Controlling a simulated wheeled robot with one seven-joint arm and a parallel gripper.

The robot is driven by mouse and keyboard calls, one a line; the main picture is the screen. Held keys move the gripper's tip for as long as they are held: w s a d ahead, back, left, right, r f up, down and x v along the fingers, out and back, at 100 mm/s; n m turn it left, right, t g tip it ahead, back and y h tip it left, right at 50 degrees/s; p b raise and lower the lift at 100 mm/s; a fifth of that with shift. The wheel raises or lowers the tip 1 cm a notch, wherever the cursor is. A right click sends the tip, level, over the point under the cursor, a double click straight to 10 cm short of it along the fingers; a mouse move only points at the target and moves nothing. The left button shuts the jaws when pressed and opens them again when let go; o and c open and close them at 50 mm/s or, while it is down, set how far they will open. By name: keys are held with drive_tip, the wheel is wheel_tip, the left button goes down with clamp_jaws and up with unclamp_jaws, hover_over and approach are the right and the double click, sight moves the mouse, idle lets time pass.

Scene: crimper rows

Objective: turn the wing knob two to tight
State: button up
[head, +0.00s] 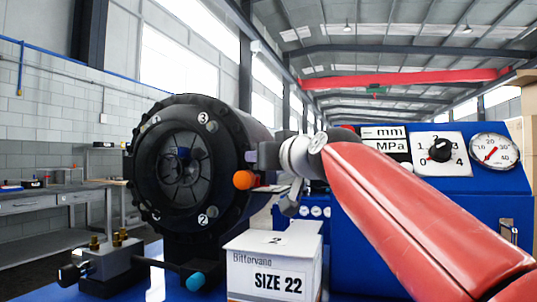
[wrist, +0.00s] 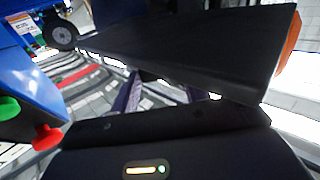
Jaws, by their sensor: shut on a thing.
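A large round black crimper head (head: 185,165) faces me, with numbered discs near its rim, among them a 3 at the upper right and a 2 (head: 208,216) at the lower right. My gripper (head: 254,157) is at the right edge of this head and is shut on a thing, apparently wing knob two. The knob itself is mostly hidden, and I cannot tell its angle. An orange rounded end (head: 244,180) shows just below my jaws; orange also shows at the right edge in the wrist view (wrist: 289,45). A dark wedge fills much of the wrist view.
A white box (head: 268,278) marked SIZE 22 stands close below my arm. A teal knob (head: 195,281) is at the front. A blue panel (head: 470,187) with a dial and gauge stands behind my arm. Green (wrist: 9,107) and red (wrist: 47,138) buttons show in the wrist view.

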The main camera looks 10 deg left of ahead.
idle(0.3)
drive_tip(key=o, duration=1)
drive_tip(key=b+v, duration=0.3)
drive_tip(key=v, duration=0.4)
drive_tip(key=shift+s+d, duration=0.2)
drive_tip(key=shift+s, duration=0.1)
